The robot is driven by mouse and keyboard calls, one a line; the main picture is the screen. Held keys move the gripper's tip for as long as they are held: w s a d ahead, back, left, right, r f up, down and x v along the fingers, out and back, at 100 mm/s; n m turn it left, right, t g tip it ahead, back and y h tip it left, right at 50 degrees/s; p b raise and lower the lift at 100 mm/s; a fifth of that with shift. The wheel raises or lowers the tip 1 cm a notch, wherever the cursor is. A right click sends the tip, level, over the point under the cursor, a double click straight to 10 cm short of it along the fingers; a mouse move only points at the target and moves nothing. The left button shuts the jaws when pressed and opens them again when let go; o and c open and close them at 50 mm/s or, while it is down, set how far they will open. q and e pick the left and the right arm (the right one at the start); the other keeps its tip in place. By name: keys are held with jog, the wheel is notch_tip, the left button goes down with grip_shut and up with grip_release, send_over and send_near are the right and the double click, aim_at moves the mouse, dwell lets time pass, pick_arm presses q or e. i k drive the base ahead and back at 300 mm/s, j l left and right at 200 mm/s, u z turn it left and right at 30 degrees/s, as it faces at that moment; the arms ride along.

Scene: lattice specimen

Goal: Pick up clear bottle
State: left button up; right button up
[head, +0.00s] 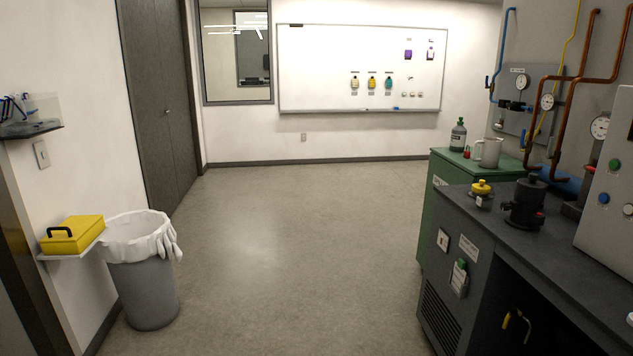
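Neither of my grippers is in view.
A grey mug or jug (488,152) and a small red item (467,152) are beside the bottle. The dark bench (560,235) with equipment stands in front at right. A lined bin (147,290) and yellow box (72,235) are at left. The middle floor is clear.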

aim_at(485, 200)
jog(key=z, duration=1.45)
jog(key=i+j, duration=0.15)
jog(key=j, duration=0.3)
jog(key=i+j+z, duration=0.1)
jog(key=j, duration=0.3)
jog(key=i+j, duration=0.15)
jog(key=j, duration=0.3)
jog(key=i+j+z, duration=0.15)
jog(key=j, duration=0.3)
jog(key=i+j, duration=0.1)
jog(key=j, duration=0.35)
jog(key=i+j+z, duration=0.1)
jog(key=j, duration=0.35)
